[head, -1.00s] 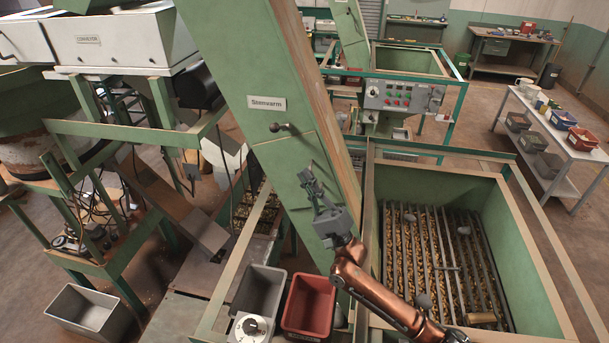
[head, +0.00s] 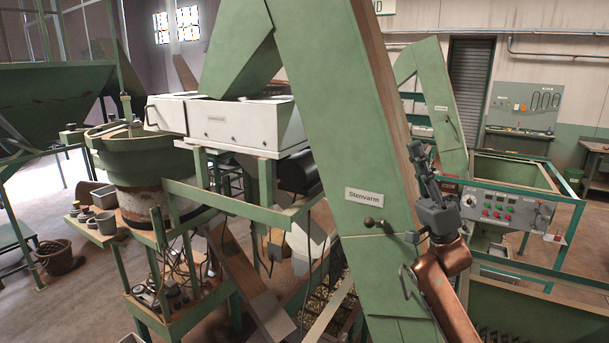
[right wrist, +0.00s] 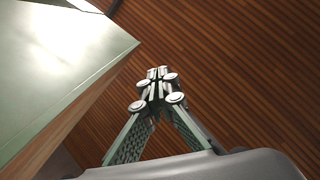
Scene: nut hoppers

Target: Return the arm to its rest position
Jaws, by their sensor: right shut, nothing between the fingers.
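My right gripper (head: 419,155) is raised in front of the tall green elevator column (head: 350,130) labelled Stenvarm, pointing up, with my copper arm below it. In the right wrist view its fingers (right wrist: 157,72) meet at the tips with nothing between them. A green panel edge (right wrist: 60,70) shows to the left of the fingers in that view, apart from them. My left gripper is in neither view.
A control panel (head: 507,208) with buttons stands right of my arm. A green hopper (head: 545,310) is at the lower right. A white conveyor housing (head: 225,122) and a round green bowl (head: 135,155) stand to the left. Open floor lies at the far left.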

